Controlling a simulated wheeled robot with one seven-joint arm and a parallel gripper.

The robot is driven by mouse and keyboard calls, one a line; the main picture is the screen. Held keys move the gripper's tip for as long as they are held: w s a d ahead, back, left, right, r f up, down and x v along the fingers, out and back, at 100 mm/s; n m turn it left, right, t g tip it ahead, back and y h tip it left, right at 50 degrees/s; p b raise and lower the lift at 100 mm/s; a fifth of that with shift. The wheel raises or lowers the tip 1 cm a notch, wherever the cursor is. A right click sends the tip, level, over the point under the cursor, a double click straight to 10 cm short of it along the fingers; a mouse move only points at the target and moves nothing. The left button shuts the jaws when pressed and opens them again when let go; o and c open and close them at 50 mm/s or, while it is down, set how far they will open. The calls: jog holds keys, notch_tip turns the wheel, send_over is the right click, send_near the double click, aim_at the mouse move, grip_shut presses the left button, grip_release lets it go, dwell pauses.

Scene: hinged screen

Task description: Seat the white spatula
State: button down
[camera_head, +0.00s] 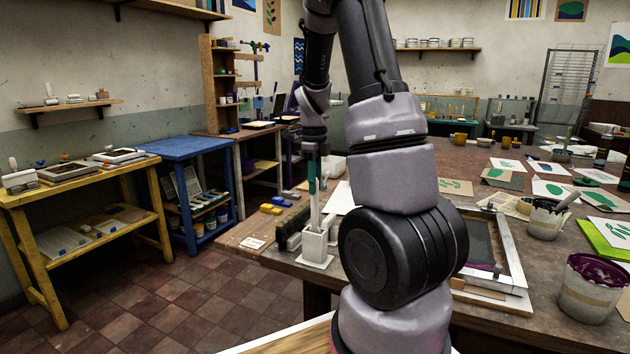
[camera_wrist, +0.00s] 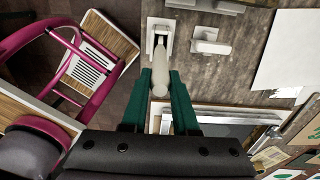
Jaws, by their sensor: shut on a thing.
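My gripper (camera_head: 313,186) is shut on the white spatula (camera_head: 315,208) and holds it upright above the front left corner of the table. In the wrist view the teal fingers (camera_wrist: 160,88) close on the pale spatula (camera_wrist: 160,66) from both sides. The spatula's lower end is at the mouth of a white holder (camera_head: 317,246). In the wrist view the holder (camera_wrist: 160,24) has a dark slot, and the spatula overlaps its near end. I cannot tell how deep the lower end sits in it.
A second white fitting (camera_wrist: 210,41) lies right of the holder. A dark brush-like block (camera_head: 290,230) stands left of it. A framed screen (camera_head: 512,258) lies right of my arm, near a purple ink tub (camera_head: 592,285). The floor (camera_head: 190,310) at left is clear.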

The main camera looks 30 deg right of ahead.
jog(key=shift+f, duration=1.7)
jog(key=c, duration=0.6)
grip_release()
notch_tip(320, 180, up, 10)
jog(key=shift+r, duration=0.45)
